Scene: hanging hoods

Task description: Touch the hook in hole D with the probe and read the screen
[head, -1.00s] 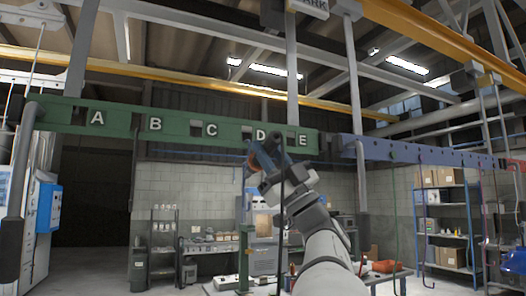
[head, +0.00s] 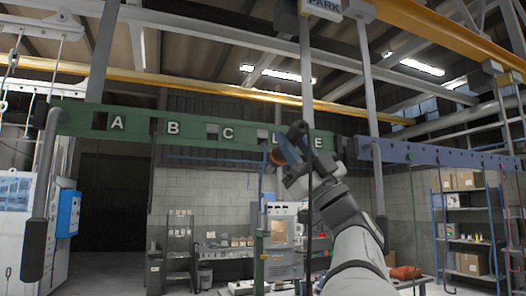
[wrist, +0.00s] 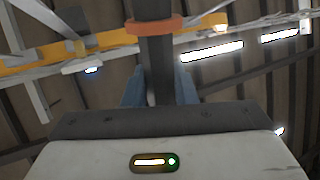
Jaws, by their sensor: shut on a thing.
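The green beam (head: 190,130) carries the letters A, B, C, D and E beside square holes. My gripper (head: 289,150), with blue fingers, is raised in front of the beam between D and E and partly covers the D. In the wrist view my gripper (wrist: 158,88) is shut on the probe (wrist: 156,55), a dark square bar with an orange ring, which points up between the fingers. The bar's tip is out of the wrist frame. I cannot make out a hook in hole D, and contact cannot be told. I cannot identify the screen.
A blue-purple beam (head: 430,155) continues to the right. Grey posts with dark lower ends hang at left (head: 37,210) and right (head: 378,185). A lit machine (head: 281,232) and a shelf rack (head: 465,225) stand behind. A blue box (head: 68,213) is at left.

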